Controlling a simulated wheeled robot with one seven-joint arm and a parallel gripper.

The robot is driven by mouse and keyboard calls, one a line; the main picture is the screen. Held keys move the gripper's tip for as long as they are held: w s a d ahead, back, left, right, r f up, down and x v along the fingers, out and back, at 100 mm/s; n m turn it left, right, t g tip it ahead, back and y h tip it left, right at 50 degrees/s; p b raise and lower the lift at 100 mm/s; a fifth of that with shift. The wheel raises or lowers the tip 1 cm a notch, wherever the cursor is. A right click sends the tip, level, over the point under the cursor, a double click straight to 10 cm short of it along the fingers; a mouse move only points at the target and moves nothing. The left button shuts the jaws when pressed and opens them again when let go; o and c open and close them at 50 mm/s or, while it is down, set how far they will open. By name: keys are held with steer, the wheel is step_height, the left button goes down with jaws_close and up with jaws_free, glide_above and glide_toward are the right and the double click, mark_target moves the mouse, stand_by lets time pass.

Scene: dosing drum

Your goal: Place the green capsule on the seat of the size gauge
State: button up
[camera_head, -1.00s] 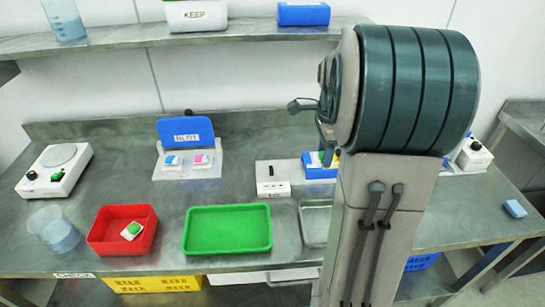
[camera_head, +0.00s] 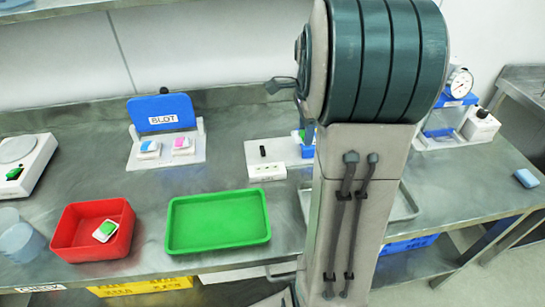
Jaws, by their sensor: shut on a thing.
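The size gauge appears to be the blue and white stand with a round dial (camera_head: 460,82) at the back right, partly hidden by my arm. Its seat cannot be made out clearly. A white piece with a green top (camera_head: 105,231) lies in the red tray (camera_head: 70,250).
An empty green tray (camera_head: 218,222) stands front centre. A blue-backed stand (camera_head: 162,114) holds a blue-topped and a pink-topped piece. A white block (camera_head: 267,171) stands left of my arm. A scale (camera_head: 22,160) and beaker (camera_head: 20,243) are at left. A blue sponge-like block (camera_head: 525,178) lies right.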

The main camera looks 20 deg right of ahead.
steer(key=shift+f+b, duration=0.4)
steer(key=shift+f, duration=0.5)
steer(key=shift+w+f, duration=0.1)
steer(key=shift+w, duration=0.1)
steer(key=p, duration=0.2)
glide_above(276, 150)
step_height(276, 150, down, 7)
steer(key=shift+s+r, duration=0.1)
steer(key=shift+f, duration=2)
steer(key=shift+f, duration=0.1)
steer(key=o, duration=1)
